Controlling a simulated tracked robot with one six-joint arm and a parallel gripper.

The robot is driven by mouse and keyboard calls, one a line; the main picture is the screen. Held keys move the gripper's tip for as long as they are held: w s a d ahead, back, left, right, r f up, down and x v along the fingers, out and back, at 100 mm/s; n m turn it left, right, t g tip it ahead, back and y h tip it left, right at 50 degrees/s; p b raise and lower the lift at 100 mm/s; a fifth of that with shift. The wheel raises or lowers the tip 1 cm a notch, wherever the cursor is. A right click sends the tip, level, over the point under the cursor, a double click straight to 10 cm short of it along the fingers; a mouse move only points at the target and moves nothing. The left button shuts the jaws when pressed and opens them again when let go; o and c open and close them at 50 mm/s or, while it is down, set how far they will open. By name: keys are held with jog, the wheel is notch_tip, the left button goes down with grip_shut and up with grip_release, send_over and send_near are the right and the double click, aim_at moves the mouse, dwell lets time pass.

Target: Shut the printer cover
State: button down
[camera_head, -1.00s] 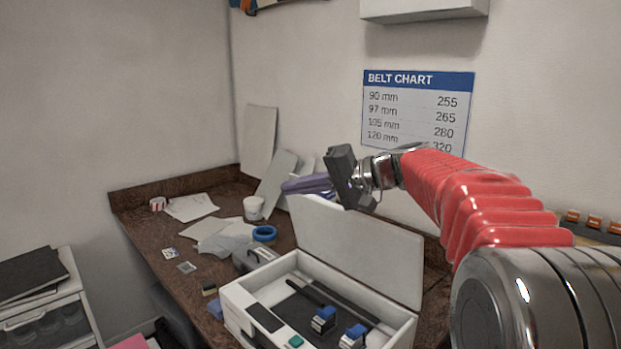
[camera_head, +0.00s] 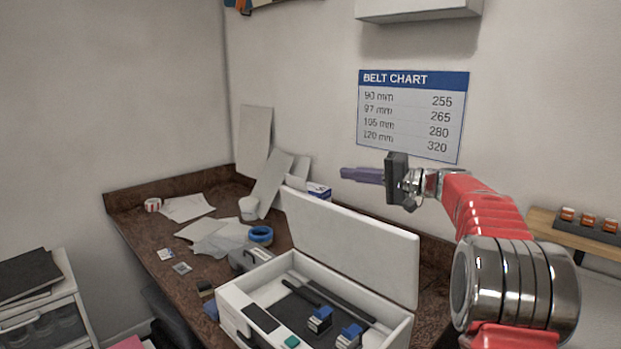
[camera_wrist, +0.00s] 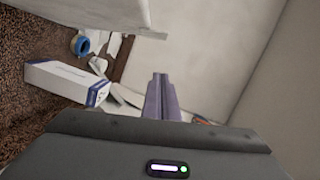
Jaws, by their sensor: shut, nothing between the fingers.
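The white printer (camera_head: 240,307) stands on the brown worktop in the head view. Its cover (camera_head: 350,244) is open, raised up along the printer's back edge. Inside, dark rails and blue-topped parts show. My gripper (camera_head: 345,174) is above and behind the raised cover, near the wall, with its purple fingers pointing left. The fingers are together and empty, apart from the cover. In the wrist view my gripper's fingers (camera_wrist: 161,90) are shut side by side. A pale panel edge (camera_wrist: 95,12) shows at the top there, probably the cover.
A white box with blue print (camera_head: 318,190) stands behind the cover; the wrist view shows it too (camera_wrist: 65,82). Blue tape (camera_head: 260,235), a white cup (camera_head: 249,208) and papers (camera_head: 187,207) lie left of the printer. Pale panels (camera_head: 254,142) lean in the corner.

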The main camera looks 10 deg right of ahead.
jog(key=shift+a, duration=0.1)
jog(key=w+a+f, duration=0.1)
jog(key=w+a, duration=0.3)
jog(key=a, duration=0.6)
jog(key=shift+w+a+f, duration=0.25)
jog(key=shift+a+f, duration=0.05)
dwell(0.3)
jog(key=shift+d, duration=0.1)
